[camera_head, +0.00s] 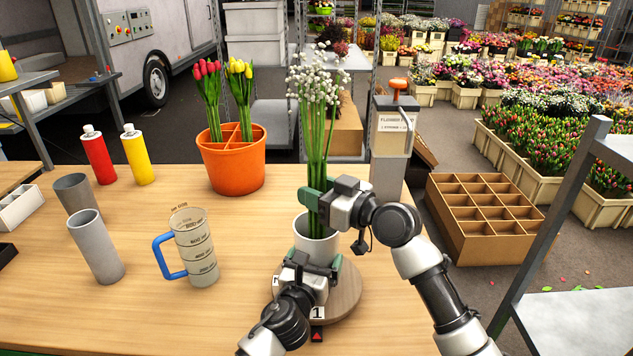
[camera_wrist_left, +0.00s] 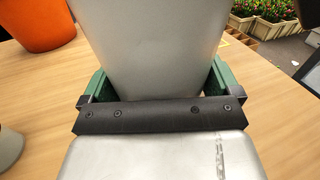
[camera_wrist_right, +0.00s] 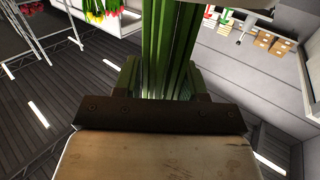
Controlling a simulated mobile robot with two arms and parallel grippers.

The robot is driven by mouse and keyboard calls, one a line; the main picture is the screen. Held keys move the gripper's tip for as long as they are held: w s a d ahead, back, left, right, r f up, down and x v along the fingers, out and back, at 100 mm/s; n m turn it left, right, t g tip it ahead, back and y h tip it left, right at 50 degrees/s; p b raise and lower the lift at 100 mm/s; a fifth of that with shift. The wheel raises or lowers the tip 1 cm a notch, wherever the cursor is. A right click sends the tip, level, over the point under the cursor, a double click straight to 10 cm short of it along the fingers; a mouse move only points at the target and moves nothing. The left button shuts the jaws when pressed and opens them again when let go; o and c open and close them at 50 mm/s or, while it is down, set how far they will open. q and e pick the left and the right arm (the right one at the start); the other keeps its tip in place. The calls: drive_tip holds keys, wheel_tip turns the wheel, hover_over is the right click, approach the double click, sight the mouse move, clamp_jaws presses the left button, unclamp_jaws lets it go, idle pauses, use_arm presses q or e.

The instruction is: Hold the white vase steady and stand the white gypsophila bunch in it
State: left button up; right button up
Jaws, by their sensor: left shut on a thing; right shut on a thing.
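The white vase (camera_head: 315,243) stands upright on a round wooden board (camera_head: 345,290) near the table's front. My left gripper (camera_head: 308,266) is shut around the vase's lower body; the vase also fills the left wrist view (camera_wrist_left: 150,50) between the green fingers (camera_wrist_left: 152,85). The white gypsophila bunch (camera_head: 316,85) is upright above the vase, its green stems reaching down to the vase mouth. My right gripper (camera_head: 316,198) is shut on the stems, which also show in the right wrist view (camera_wrist_right: 170,50). The stem ends are hidden by the vase rim.
An orange divided pot (camera_head: 233,165) with red and yellow tulips stands behind left. A measuring jug (camera_head: 196,250), grey cylinders (camera_head: 95,245) and red and yellow bottles (camera_head: 136,155) are at left. A grey flower-food dispenser (camera_head: 390,165) stands behind right. A cardboard divided box (camera_head: 485,215) is off the table.

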drive_tip(key=shift+f, duration=0.3)
idle(0.4)
drive_tip(key=shift+f, duration=0.4)
drive_tip(key=o, duration=1.6)
drive_tip(key=v, duration=1.2)
use_arm(q)
drive_tip(key=o, duration=1.1)
